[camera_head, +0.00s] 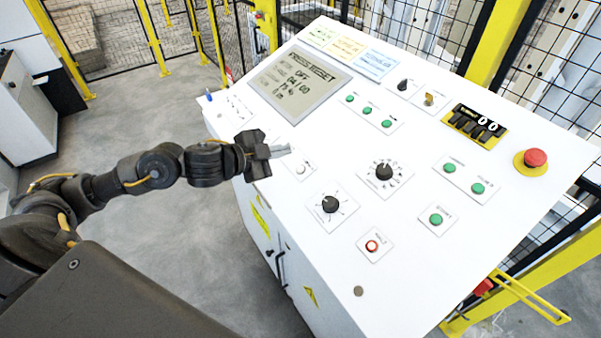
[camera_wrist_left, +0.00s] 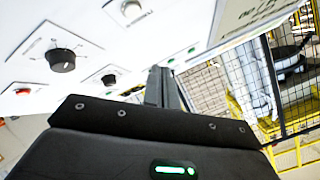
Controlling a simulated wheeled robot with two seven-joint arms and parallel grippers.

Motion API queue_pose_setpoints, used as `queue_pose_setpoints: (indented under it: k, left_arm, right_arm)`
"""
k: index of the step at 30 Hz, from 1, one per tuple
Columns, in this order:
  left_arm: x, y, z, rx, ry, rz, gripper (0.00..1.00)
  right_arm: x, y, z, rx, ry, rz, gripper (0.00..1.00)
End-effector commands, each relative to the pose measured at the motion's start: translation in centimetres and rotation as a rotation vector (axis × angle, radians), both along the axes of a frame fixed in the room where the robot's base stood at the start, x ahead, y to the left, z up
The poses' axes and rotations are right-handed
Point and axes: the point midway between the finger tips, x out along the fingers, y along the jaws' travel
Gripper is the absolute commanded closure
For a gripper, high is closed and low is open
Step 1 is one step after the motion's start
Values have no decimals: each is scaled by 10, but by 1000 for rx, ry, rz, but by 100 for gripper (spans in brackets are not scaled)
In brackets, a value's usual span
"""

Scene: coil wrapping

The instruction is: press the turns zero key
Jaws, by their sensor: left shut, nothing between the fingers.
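The white sloping control panel (camera_head: 300,130) carries the keys, knobs and display. A small white push button (camera_head: 300,169) sits just below my left gripper's fingertips; it also shows at the top of the left wrist view (camera_wrist_left: 131,10). Its label is too small to read, so I cannot tell which key is the turns zero key. My left gripper (camera_head: 282,151) is shut and empty over the left part of the panel. In the left wrist view its fingers (camera_wrist_left: 163,87) point across the panel. Whether they touch the surface I cannot tell. My right gripper is not in view.
The display (camera_head: 300,82) reads "PRESS RESET". Yellow-posted fencing (camera_head: 497,45) stands behind.

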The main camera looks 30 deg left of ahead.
Motion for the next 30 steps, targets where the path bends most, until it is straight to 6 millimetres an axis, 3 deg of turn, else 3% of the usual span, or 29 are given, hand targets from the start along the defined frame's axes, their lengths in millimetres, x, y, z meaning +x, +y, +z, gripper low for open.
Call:
queue_pose_setpoints:
  k: [1, 8, 18, 30]
  left_arm:
    - [3, -2, -14, -1, -1, 0, 100]
    - [14, -8, -42, -1, 0, 0, 100]
    - [23, -13, -60, -1, 0, 0, 100]
    - [24, -14, -61, 0, 0, 0, 100]
  right_arm:
    - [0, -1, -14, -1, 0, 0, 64]
    - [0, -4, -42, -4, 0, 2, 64]
    - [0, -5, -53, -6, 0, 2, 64]
    - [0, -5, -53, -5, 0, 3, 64]
